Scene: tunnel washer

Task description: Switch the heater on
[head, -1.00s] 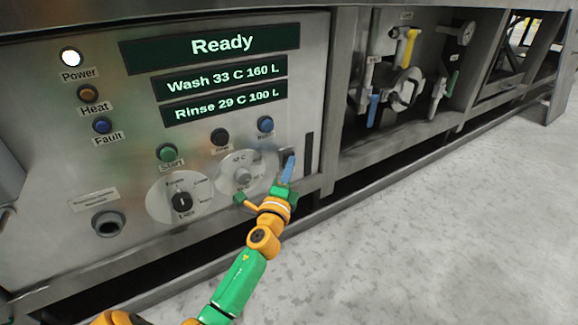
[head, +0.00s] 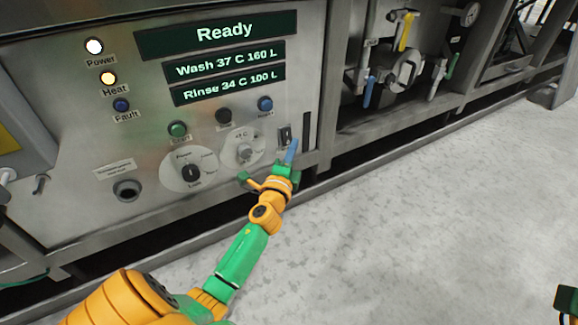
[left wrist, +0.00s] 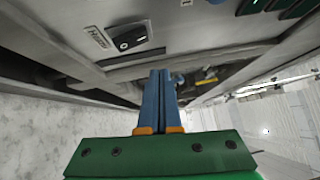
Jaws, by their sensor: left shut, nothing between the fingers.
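The heater switch (head: 284,136) is a dark rocker at the right of the steel control panel. It shows larger in the left wrist view (left wrist: 130,38), with a label at its left. The Heat lamp (head: 109,78) glows amber. My left gripper (head: 292,150) is shut and empty, its blue fingers just below and right of the switch in the head view. In the left wrist view the two fingers (left wrist: 160,98) lie side by side, with a visible gap between them and the switch. My right gripper's fingers do not show.
The display (head: 217,33) reads Ready, Wash 37 C 160 L and Rinse 34 C 100 L. The Power lamp (head: 94,46) is lit white and the Fault lamp (head: 121,105) is dark. A dial (head: 242,151) sits left of the switch. Valves and pipes (head: 405,70) fill the right bay.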

